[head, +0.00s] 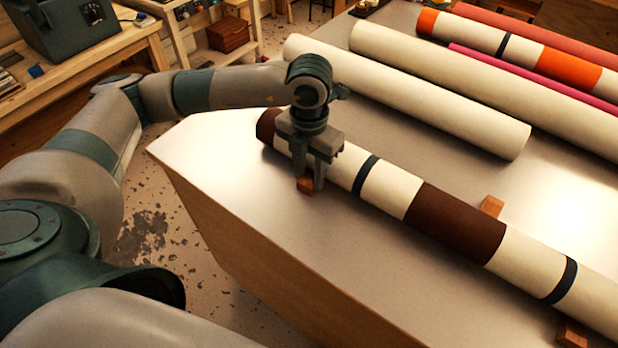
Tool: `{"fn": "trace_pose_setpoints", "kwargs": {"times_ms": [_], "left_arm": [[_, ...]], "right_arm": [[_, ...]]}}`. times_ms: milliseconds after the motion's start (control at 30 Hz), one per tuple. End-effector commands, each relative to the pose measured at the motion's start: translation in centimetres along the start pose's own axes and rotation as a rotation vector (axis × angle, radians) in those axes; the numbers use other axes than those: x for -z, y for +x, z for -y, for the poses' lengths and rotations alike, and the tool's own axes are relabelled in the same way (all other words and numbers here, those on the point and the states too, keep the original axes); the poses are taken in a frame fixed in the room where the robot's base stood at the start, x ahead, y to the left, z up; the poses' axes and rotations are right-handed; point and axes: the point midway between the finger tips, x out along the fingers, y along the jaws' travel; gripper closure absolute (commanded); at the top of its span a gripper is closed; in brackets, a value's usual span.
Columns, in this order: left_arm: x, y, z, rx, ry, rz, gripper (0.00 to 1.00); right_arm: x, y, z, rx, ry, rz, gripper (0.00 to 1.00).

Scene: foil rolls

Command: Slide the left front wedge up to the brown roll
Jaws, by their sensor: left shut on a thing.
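The brown roll (455,222) lies across the table, cream with a brown middle band, a brown left end and dark straps. My left gripper (311,181) points down at the near side of the roll, toward its left end. It is shut on the left front wedge (304,185), a small reddish-brown wooden block on the table top. The wedge is close to the roll's near side; the fingers hide whether they touch. A second front wedge (572,333) sits at the roll's near side at lower right. A back wedge (491,206) shows behind the roll. My right gripper is not in view.
Two plain cream rolls (420,98) (490,85) lie behind the brown roll. Farther back are an orange-banded roll (515,47), a thin pink roll (530,78) and a red roll (560,40). The table top (215,170) is clear at the near left, up to its edge.

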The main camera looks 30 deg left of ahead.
Motion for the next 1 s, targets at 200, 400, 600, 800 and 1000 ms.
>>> {"fn": "trace_pose_setpoints", "kwargs": {"times_ms": [200,400,600,800,1000], "left_arm": [[-0.2,0.0,-0.2,0.0,-0.001,0.0,0.91],[-0.2,0.0,-0.2,0.0,-0.001,0.0,0.55],[-0.2,0.0,-0.2,0.0,-0.001,0.0,0.48],[-0.2,-0.1,-0.2,0.0,-0.001,0.0,0.48],[-0.3,-1.2,-0.1,0.0,-0.001,0.001,0.48]], "right_arm": [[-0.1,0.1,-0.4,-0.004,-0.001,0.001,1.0],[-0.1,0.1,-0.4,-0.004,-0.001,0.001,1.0],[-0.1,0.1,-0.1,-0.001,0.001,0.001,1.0],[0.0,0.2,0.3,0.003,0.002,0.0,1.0],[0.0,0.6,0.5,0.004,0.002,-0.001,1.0]]}}
